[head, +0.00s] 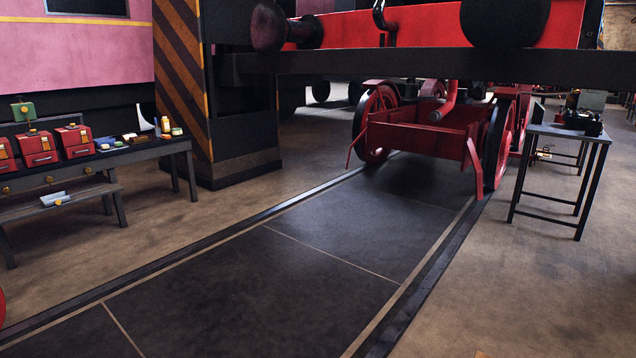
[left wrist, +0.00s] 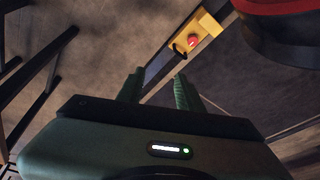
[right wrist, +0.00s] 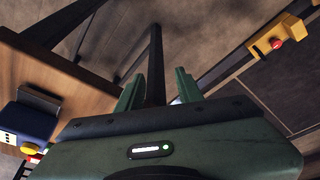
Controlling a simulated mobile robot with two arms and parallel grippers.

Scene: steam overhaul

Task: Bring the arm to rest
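My left gripper (left wrist: 158,88) shows in the left wrist view with its two green fingers apart. It is open and nothing is between the fingers. My right gripper (right wrist: 157,88) shows in the right wrist view, also with its green fingers apart. A dark bar passes behind the gap, and I see nothing held. Neither gripper shows in the head view, so how the arms are posed is mostly hidden.
A wooden tabletop (right wrist: 95,98) with a blue device (right wrist: 32,118) is close at the left in the right wrist view. Ahead, a red locomotive (head: 425,135) stands over a dark track bed (head: 330,235). A bench (head: 155,150) with red boxes is left, a small table (head: 570,131) right.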

